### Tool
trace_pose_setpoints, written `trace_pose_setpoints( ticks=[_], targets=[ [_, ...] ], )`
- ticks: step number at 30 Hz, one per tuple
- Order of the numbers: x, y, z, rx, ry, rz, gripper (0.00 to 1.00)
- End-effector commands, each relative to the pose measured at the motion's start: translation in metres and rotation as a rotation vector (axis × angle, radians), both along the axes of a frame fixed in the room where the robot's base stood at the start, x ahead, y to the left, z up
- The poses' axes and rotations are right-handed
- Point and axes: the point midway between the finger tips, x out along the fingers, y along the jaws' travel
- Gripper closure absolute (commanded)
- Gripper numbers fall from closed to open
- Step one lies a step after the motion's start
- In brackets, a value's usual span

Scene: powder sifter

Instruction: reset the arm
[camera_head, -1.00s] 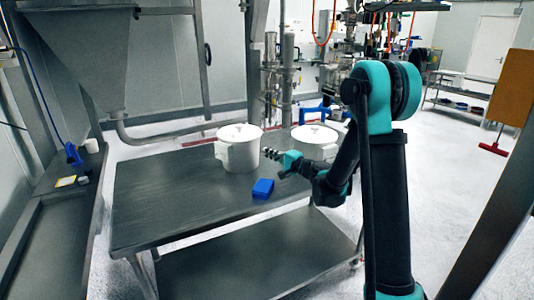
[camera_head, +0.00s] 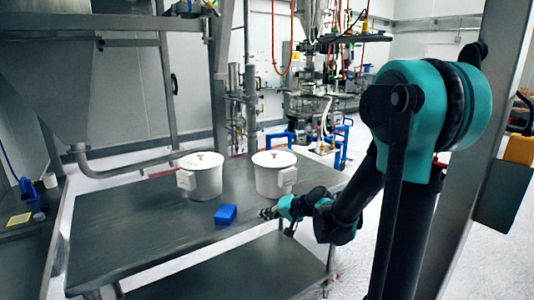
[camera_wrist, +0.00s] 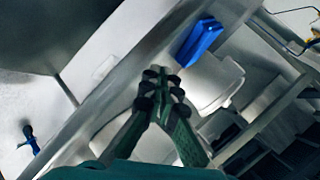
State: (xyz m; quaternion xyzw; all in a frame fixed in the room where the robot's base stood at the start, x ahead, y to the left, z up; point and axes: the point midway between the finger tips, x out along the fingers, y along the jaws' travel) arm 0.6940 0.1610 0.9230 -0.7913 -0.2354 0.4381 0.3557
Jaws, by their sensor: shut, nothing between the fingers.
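My gripper (camera_head: 268,212) is shut and empty. In the head view it hangs near the right front edge of the grey metal table (camera_head: 120,222), to the right of a small blue box (camera_head: 226,214) and apart from it. In the wrist view the dark fingertips (camera_wrist: 160,76) are together with nothing between them. My arm comes in from the right, bent at the elbow.
Two white lidded pots, left (camera_head: 200,180) and right (camera_head: 274,178), stand on the table behind the blue box. A side bench (camera_head: 22,248) holds a blue tool (camera_head: 30,196). A post stands right of my arm. The table's left part is clear.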

Motion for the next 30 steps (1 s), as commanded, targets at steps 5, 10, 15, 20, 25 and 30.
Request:
trace_pose_setpoints(
  ticks=[5,10,15,20,25,30],
  targets=[
    [-0.062,-0.054,-0.030,-0.268,0.031,0.017,1.00],
    [-0.122,-0.112,-0.060,-0.525,0.081,0.023,1.00],
    [-0.173,-0.165,-0.082,-0.737,0.136,0.019,1.00],
    [-0.199,-0.194,-0.092,-0.850,0.169,0.014,1.00],
    [-0.206,-0.203,-0.094,-0.883,0.179,0.012,1.00],
    [-0.205,-0.202,-0.094,-0.881,0.178,0.013,1.00]
  ],
)
